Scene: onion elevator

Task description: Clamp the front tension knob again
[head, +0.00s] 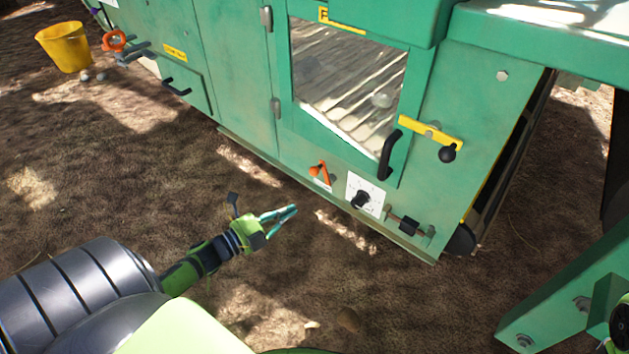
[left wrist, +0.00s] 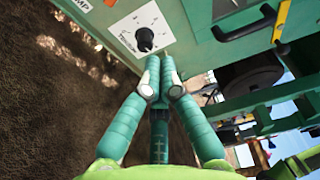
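The green machine (head: 240,60) has several black knobs low on its side, and I cannot tell for certain which is the front tension knob. A black knob (head: 408,227) sits on a short metal rod at the lower right corner. To its left, a black pointer knob (head: 360,200) stands on a white dial plate; this knob also shows in the left wrist view (left wrist: 145,38). My left gripper (head: 293,210) is left of the dial and apart from the machine. Its teal fingers meet at the tips (left wrist: 161,62), with nothing between them. My right gripper is not clearly seen.
An orange lever (head: 319,172) is left of the dial. A black door handle (head: 388,155) and a yellow bar (head: 431,131) with a black ball are above. A yellow bucket (head: 64,46) stands far left. A green beam (head: 560,300) is at lower right. Open ground lies before the machine.

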